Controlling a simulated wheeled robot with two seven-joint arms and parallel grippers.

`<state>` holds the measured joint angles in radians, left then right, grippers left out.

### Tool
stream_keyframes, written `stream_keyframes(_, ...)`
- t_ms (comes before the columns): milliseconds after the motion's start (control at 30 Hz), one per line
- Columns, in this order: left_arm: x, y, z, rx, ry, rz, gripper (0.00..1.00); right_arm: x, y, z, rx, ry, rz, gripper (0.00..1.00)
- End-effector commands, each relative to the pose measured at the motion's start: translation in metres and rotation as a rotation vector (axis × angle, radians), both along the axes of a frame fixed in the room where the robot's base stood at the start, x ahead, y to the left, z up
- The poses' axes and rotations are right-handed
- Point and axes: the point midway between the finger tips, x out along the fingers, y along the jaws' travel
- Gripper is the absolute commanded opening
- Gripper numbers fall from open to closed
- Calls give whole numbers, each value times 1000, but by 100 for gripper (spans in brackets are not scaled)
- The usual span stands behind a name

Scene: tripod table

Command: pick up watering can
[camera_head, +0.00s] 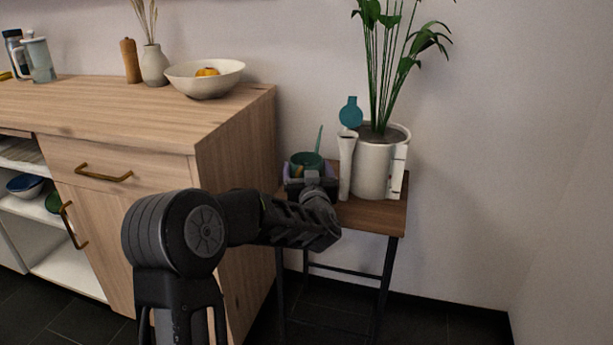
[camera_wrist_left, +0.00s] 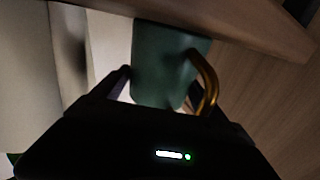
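The watering can (camera_head: 307,160) is dark green with a thin upright spout and stands on the small wooden side table (camera_head: 385,217). In the left wrist view the green can (camera_wrist_left: 165,65) shows close up, with its curved gold handle (camera_wrist_left: 208,80) toward the right. My left gripper (camera_head: 308,172) reaches it from the front, and its fingers lie on either side of the can. A small light gap shows beside the left finger in the wrist view, so the gripper (camera_wrist_left: 165,98) looks open around the can. The gripper hides the can's lower part. My right gripper is not in view.
A white pot (camera_head: 373,170) with a tall plant stands right of the can on the table. A pale slim vase-like object (camera_head: 346,165) and a teal round item (camera_head: 351,113) are close by. A wooden cabinet (camera_head: 235,155) stands left of the table, with a bowl (camera_head: 204,78) on top.

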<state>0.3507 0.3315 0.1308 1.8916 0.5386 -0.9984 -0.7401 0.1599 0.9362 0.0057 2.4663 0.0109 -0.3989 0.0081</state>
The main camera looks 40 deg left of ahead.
Motion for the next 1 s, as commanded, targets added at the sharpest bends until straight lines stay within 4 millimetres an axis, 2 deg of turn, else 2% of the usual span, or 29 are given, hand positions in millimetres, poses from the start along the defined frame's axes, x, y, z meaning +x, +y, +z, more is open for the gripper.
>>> stream_keyframes(67,0,0,0,0,0,0,75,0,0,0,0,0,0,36)
stream_keyframes(867,0,0,0,0,0,0,10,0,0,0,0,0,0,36)
stream_keyframes(1000,0,0,2,2,-4,0,10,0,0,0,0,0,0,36)
